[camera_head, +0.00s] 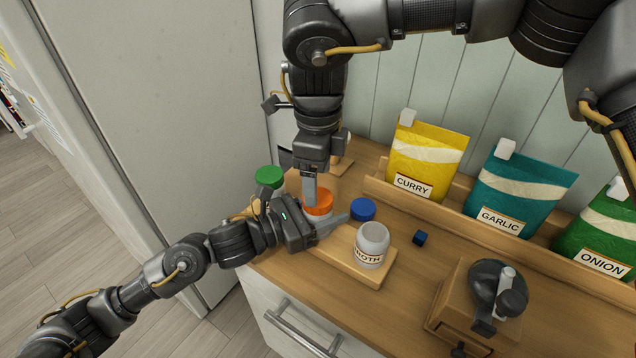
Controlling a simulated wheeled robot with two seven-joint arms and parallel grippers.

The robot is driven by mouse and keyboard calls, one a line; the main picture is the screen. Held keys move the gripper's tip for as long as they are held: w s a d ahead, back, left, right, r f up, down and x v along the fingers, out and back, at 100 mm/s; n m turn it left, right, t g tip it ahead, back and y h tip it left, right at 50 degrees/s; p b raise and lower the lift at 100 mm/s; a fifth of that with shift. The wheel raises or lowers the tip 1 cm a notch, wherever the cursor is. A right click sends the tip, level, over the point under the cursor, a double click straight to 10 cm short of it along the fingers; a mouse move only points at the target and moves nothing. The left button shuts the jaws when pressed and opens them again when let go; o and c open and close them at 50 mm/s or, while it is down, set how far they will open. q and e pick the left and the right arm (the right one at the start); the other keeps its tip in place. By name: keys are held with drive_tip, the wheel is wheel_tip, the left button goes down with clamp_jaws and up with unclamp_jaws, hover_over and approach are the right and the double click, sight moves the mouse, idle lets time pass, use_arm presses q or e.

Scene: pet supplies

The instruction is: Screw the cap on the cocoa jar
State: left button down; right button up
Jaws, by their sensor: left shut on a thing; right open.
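An orange cap (321,203) sits at the left of the wooden counter, seemingly on top of a white jar (318,216) that is mostly hidden; no label shows there. My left gripper (328,222) comes in from the left and is shut at this jar, just below the orange cap. My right gripper (310,192) points down from above with a finger beside the orange cap; it is open, and its other finger is hidden. I cannot read which jar is the cocoa jar. A white jar labelled BROTH (372,243) stands uncapped to the right.
A blue cap (362,209) and a green lid (270,177) are close by. A small dark blue cube (420,238) lies right of the jars. A grinder (497,290) stands at the front right. Curry (428,158), garlic (520,190) and onion (604,235) bags line the back.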

drive_tip(key=shift+c, duration=0.3)
drive_tip(key=shift+r, duration=0.2)
drive_tip(key=shift+w+d+r+n+t, duration=0.1)
drive_tip(key=shift+w+r+n+t, duration=0.15)
drive_tip(key=shift+r, duration=0.25)
drive_tip(key=shift+w+r+n+t, duration=0.1)
drive_tip(key=shift+r+n, duration=0.25)
drive_tip(key=shift+r, duration=0.15)
drive_tip(key=n, duration=0.1)
drive_tip(key=r+n, duration=0.1)
drive_tip(key=n, duration=0.1)
drive_tip(key=shift+n, duration=0.3)
drive_tip(key=n, duration=0.5)
drive_tip(key=shift+s, duration=0.35)
drive_tip(key=shift+f, duration=4)
drive_tip(key=shift+c, duration=0.5)
